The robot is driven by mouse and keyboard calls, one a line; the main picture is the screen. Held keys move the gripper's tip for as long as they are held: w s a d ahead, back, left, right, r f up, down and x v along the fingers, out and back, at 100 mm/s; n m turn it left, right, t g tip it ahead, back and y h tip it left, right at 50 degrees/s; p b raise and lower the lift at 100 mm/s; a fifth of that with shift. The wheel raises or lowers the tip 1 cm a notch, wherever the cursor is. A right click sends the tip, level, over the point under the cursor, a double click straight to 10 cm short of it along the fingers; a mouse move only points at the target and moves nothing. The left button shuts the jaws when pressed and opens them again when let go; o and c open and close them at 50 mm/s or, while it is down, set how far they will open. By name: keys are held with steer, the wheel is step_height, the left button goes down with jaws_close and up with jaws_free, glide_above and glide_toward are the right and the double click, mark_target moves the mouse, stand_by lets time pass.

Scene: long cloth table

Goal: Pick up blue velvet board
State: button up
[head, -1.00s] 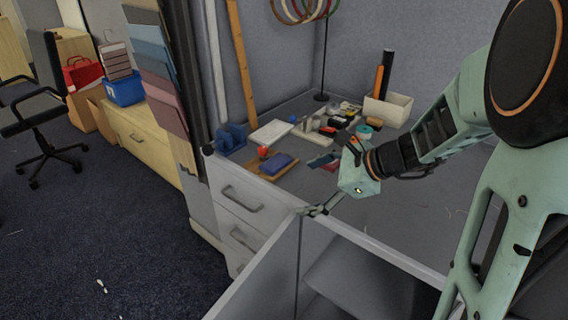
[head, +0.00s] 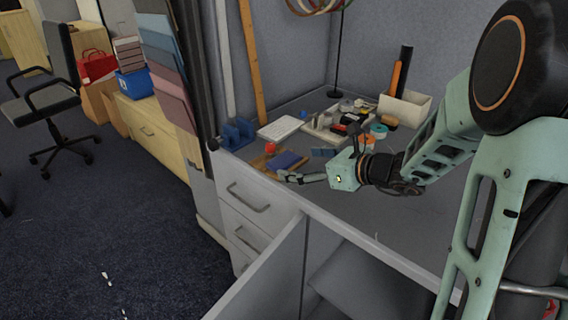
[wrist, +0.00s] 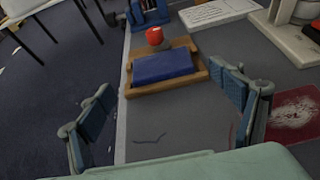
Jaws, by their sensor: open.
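The blue velvet board (head: 288,160) lies flat on a wooden tray (head: 262,161) near the table's left front edge. In the wrist view the blue board (wrist: 163,66) sits inside the wooden tray's rim (wrist: 160,87), straight ahead between my fingers. My gripper (head: 288,177) is open and empty, close to the board on its near side. In the wrist view my gripper's fingers (wrist: 163,84) are spread to the left and right, with bare table between them and the tray. No finger visibly touches the board.
A red ball (wrist: 155,36) rests by the tray's far side. A blue holder (head: 238,133), a white keyboard-like slab (head: 280,128) and several small tools stand behind. A dark red patterned item (wrist: 295,108) lies right of my fingers. The table's edge drops off at left.

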mark_target(284, 159)
steer(key=b+x, duration=0.1)
steer(key=x, duration=0.3)
steer(key=shift+w+a, duration=0.3)
steer(key=shift+w, duration=0.05)
steer(key=shift+r, duration=0.1)
steer(key=shift+c, duration=0.7)
steer(key=c, duration=1.1)
steer(key=shift+c, duration=0.2)
